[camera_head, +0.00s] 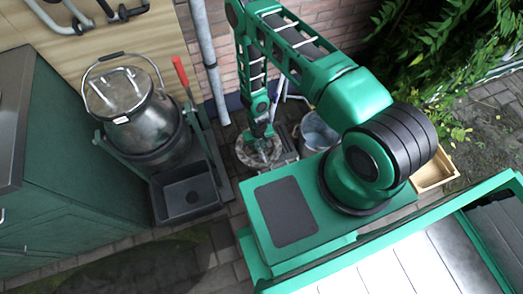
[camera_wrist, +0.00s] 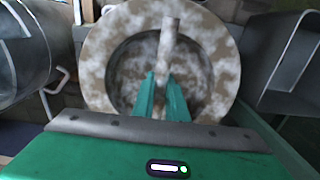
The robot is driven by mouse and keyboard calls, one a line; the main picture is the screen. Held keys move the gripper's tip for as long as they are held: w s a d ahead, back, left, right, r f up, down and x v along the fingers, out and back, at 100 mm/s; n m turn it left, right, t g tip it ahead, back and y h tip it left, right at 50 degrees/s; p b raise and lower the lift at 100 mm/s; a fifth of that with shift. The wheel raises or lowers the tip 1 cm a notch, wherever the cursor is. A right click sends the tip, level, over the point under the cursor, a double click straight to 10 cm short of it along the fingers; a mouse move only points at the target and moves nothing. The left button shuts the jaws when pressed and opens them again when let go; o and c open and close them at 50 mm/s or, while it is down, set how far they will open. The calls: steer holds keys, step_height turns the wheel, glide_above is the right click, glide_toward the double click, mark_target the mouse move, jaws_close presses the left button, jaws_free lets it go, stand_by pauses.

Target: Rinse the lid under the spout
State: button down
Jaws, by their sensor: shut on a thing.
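The lid (camera_head: 243,151) is a round disc blotched brown and white, low beside the brick wall in the head view. It fills the upper middle of the wrist view (camera_wrist: 97,60), face towards the camera, with a raised rim and a bar handle (camera_wrist: 168,45). My gripper (camera_head: 263,150) is shut on the lid; its green fingers (camera_wrist: 161,85) close around the handle. A thin grey pipe (camera_head: 284,88) rises behind my arm near the lid; I cannot tell whether it is the spout. No water is seen running.
A metal bucket (camera_head: 319,134) stands right of the lid. A grey downpipe (camera_head: 206,60) runs down the wall. A wooden box (camera_head: 436,174) lies at right.

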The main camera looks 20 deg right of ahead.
mark_target(265, 161)
steer(key=shift+w+f, duration=0.25)
steer(key=shift+w, duration=1.3)
steer(key=shift+w+f, duration=0.2)
steer(key=shift+w, duration=1.35)
steer(key=shift+s+r, duration=0.35)
steer(key=shift+s, duration=2)
steer(key=shift+s+r, duration=0.3)
steer(key=shift+s, duration=2)
steer(key=shift+s+r, duration=0.35)
steer(key=shift+s, duration=2)
